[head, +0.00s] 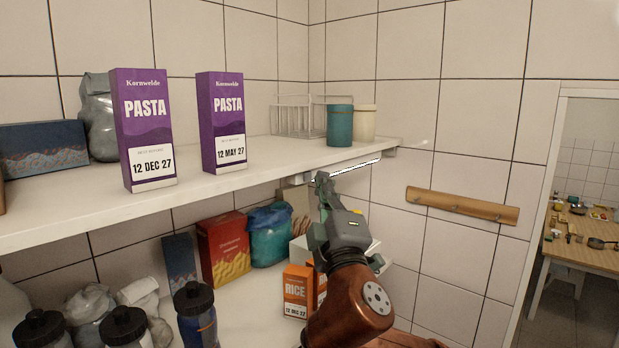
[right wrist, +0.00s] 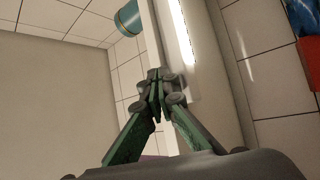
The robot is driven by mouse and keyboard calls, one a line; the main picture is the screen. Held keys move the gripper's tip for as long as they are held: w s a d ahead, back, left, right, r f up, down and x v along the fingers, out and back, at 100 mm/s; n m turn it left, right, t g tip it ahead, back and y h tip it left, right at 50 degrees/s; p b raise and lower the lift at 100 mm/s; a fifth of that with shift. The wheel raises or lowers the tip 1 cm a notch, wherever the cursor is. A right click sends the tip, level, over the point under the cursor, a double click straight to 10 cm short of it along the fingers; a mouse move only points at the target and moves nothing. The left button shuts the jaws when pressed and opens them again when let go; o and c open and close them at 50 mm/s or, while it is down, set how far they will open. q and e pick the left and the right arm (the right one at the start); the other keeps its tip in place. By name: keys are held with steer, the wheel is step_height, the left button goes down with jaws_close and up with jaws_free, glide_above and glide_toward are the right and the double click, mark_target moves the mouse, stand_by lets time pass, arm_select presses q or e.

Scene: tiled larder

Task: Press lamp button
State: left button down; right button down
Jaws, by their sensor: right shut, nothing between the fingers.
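A lamp (head: 347,168), a thin bright white strip, runs under the front part of the upper shelf; in the right wrist view its glowing strip (right wrist: 183,35) slants across the top. My right gripper (head: 323,178) is raised beneath the shelf by the strip's left end, shut and empty. In the right wrist view the fingertips (right wrist: 156,78) meet near the end of the lamp's pale housing. I cannot make out the lamp button; the fingers may hide it. I cannot tell whether the fingertips touch the lamp. My left gripper is out of view.
The upper shelf (head: 70,208) holds two purple pasta boxes (head: 145,130), a wire rack and canisters (head: 340,127). Below are a rice box (head: 296,290), a red box, a blue bag and dark-lidded bottles. A wooden hook rail (head: 462,206) is on the right wall.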

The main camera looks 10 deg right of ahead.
steer(key=shift+w+a, duration=0.1)
stand_by(0.3)
steer(key=shift+w+a, duration=0.25)
steer(key=shift+w+a, duration=0.2)
steer(key=shift+w, duration=0.15)
stand_by(0.8)
steer(key=shift+s+d, duration=0.1)
steer(key=shift+s, duration=0.05)
steer(key=shift+s+d+b, duration=0.45)
steer(key=shift+s, duration=0.15)
steer(key=s+d, duration=0.2)
steer(key=s+d+b, duration=0.1)
steer(key=s, duration=0.1)
steer(key=shift+s+d, duration=0.35)
